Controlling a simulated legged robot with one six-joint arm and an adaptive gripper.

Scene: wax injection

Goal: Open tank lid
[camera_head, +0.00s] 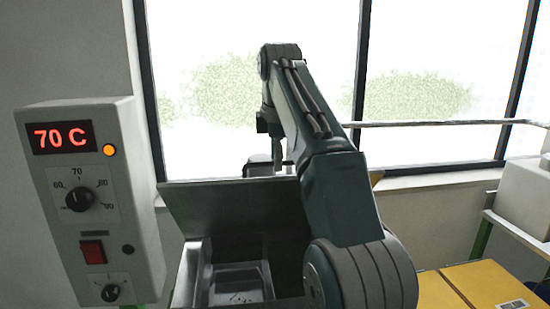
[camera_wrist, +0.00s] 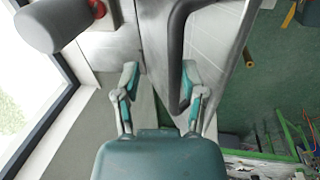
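The tank (camera_head: 190,275) is at the lower middle of the head view, a grey metal box with its inside showing. Its lid (camera_head: 185,208) stands raised at the back of the opening, tilted up. My gripper is mostly hidden behind the lid and my arm in the head view. In the wrist view my gripper (camera_wrist: 161,97) is open, its two fingers well apart. A dark grey bar-like handle (camera_wrist: 177,60) runs between the fingers, nearer the right one. I cannot tell whether it touches that finger. A pale metal panel (camera_wrist: 218,45) lies beside the handle.
A control box (camera_head: 100,200) with a red 70 C display stands left of the tank. A window is behind. Yellow boxes (camera_head: 480,283) and a white box (camera_head: 525,195) are at the right. Green floor (camera_wrist: 265,85) shows at the wrist view's right.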

